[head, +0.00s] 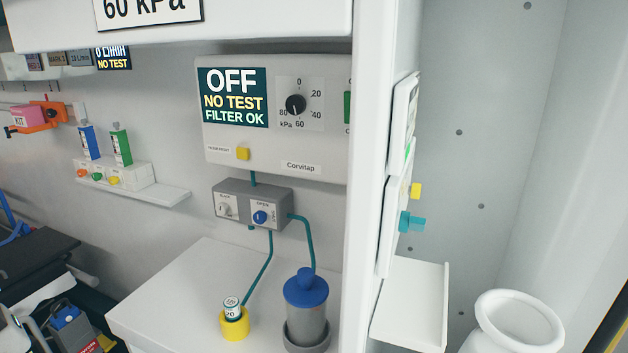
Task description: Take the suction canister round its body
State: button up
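The suction canister (307,319) stands upright at the bottom middle of the head view. It has a grey see-through body and a blue lid with a knob on top. Its foot sits in a dark grey round holder (307,343) on a white counter (185,290). A teal tube (312,250) runs from the lid up to a grey valve box (252,205) on the wall. The upper body is bare above the holder. I cannot make out my gripper in this view.
A yellow holder (234,323) with a small labelled vial (232,306) stands left of the canister, with another teal tube beside it. A white upright panel edge (372,150) rises close on the canister's right. The counter's left part is clear. A white round vessel (518,318) stands far right.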

aim_at(306, 328)
jog(key=j+z, duration=0.1)
jog(key=z, duration=0.2)
jog(key=j+z, duration=0.1)
jog(key=z, duration=0.2)
jog(key=j+z, duration=0.25)
jog(key=j, duration=0.25)
jog(key=k+j+z, duration=0.25)
jog(key=j, duration=0.25)
jog(key=k+j+z, duration=0.1)
jog(key=j, duration=0.4)
jog(key=k+j+z, duration=0.1)
jog(key=j, duration=0.45)
jog(key=k+j, duration=0.1)
jog(key=j, duration=0.4)
jog(key=k+j, duration=0.1)
jog(key=j, duration=0.4)
jog(key=i+j, duration=0.25)
jog(key=j+z, duration=0.05)
jog(key=j, duration=0.05)
